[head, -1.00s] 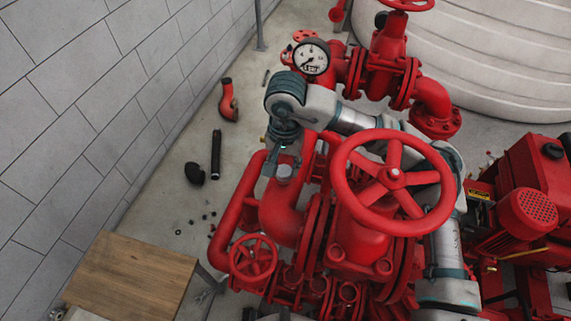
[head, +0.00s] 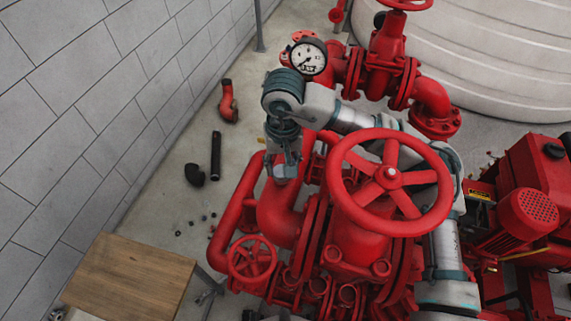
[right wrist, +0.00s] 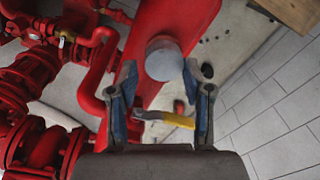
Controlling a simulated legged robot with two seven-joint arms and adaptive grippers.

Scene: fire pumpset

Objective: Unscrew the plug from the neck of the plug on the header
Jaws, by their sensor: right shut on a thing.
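The plug is a round grey cap (right wrist: 164,57) on the neck of the red header (right wrist: 180,25). In the head view the plug (head: 285,172) shows just below my right gripper (head: 284,157), partly covered by it. In the right wrist view the two fingers of my right gripper (right wrist: 160,70) stand on either side of the plug and are shut on it. I cannot tell whether the plug has lifted off the neck. My left gripper is not in view.
A yellow-handled lever (right wrist: 178,121) shows between the fingers, beyond them. A large red handwheel (head: 390,182) stands close to my right arm, and a pressure gauge (head: 309,57) is behind the wrist. A wooden tabletop (head: 130,277) is at lower left. Loose pipe parts lie on the floor.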

